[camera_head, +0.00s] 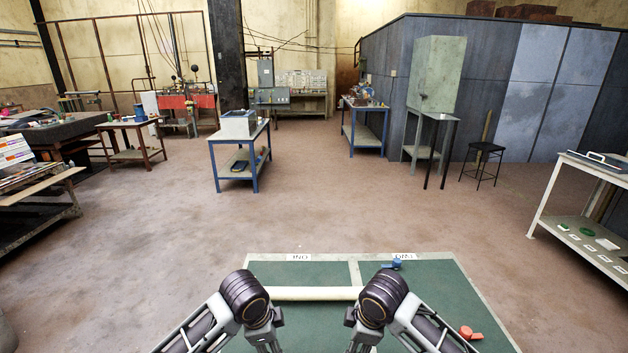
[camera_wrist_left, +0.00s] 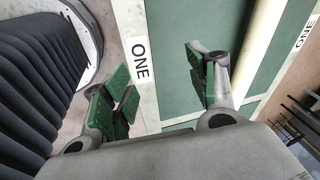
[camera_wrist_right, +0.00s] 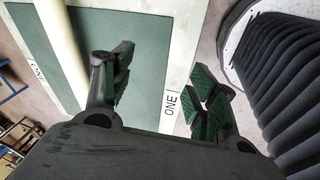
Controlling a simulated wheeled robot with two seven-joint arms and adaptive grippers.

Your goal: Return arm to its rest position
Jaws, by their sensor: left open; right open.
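Both my arms reach in from the bottom of the head view, one on each side, over a green-topped table (camera_head: 300,326). Their wrists bend down, and the fingertips are not clear there. In the left wrist view my left gripper (camera_wrist_left: 163,86) has its green-padded fingers spread wide, with nothing between them. In the right wrist view my right gripper (camera_wrist_right: 165,88) is likewise spread and empty. Both hang above the table, beside a printed label "ONE" (camera_wrist_left: 140,60), also seen in the right wrist view (camera_wrist_right: 171,104).
A pale bar (camera_head: 318,293) lies across the table between my wrists. A blue piece (camera_head: 397,264) lies near the far edge, a red piece (camera_head: 470,333) at the right. Farther off stand a blue-framed table (camera_head: 240,165) and a right-hand shelf bench (camera_head: 590,222). Open floor lies between.

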